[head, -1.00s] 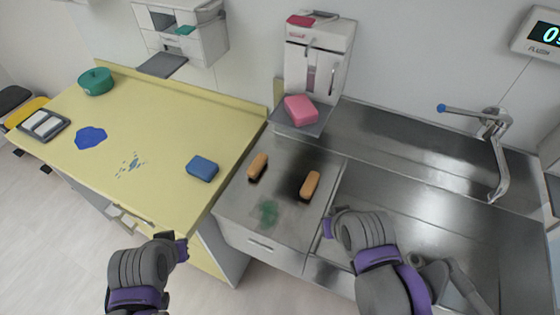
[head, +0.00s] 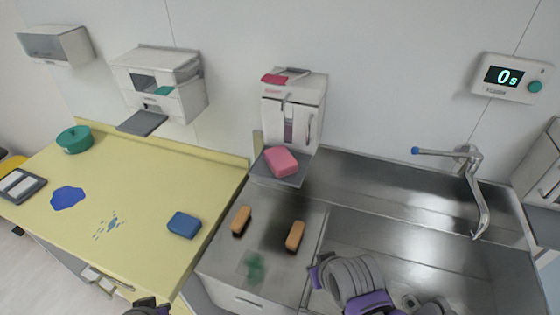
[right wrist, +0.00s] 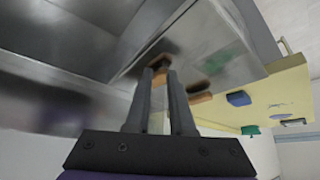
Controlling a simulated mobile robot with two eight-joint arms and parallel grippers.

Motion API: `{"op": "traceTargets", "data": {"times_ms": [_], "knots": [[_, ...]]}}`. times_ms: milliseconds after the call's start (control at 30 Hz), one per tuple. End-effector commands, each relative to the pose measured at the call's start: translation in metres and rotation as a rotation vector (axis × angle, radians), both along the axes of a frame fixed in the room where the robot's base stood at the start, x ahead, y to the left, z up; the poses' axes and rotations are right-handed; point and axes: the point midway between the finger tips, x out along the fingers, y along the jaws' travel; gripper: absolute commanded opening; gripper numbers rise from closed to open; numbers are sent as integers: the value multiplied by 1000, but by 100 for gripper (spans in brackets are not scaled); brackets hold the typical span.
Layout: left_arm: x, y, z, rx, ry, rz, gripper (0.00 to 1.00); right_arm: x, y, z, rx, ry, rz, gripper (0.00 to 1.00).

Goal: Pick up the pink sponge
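The pink sponge (head: 281,161) lies on the small grey tray of the white wall dispenser (head: 292,110), above the back of the steel counter. It does not show in the right wrist view. My right gripper (right wrist: 162,75) is open and empty in the right wrist view, its two dark fingers apart. In the head view my right arm is at the bottom, over the front of the steel counter, well in front of and below the sponge. Only a small part of my left arm shows at the bottom edge, and its fingers cannot be made out.
Two orange-brown brushes (head: 241,220) (head: 295,236) and a green stain (head: 255,268) are on the steel counter (head: 222,262). A blue sponge (head: 184,225) and a green pot (head: 74,139) stand on the yellow counter (head: 150,185). A tap (head: 475,190) rises at right.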

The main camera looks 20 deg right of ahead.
Motion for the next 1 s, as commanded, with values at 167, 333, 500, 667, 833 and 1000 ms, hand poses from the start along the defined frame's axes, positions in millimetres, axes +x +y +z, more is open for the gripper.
{"op": "traceTargets", "data": {"times_ms": [167, 333, 500, 667, 833, 1000], "knots": [[-13, 0, -21, 0, 25, 0, 0, 45, 1, 53, -4, 37, 27, 56], [-25, 0, -47, 0, 49, 0, 0, 114, 2, 122, -9, 82, 74, 86], [-34, 0, -69, 0, 66, 0, 0, 173, 1, 175, -13, 117, 122, 100], [-39, 0, -84, 0, 75, 0, 0, 209, 1, 203, -14, 141, 160, 100], [-41, 0, -90, 0, 79, 0, 0, 224, 1, 215, -14, 151, 184, 100], [-42, 0, -94, 0, 81, 0, 0, 231, 2, 207, -14, 154, 190, 100]]}}
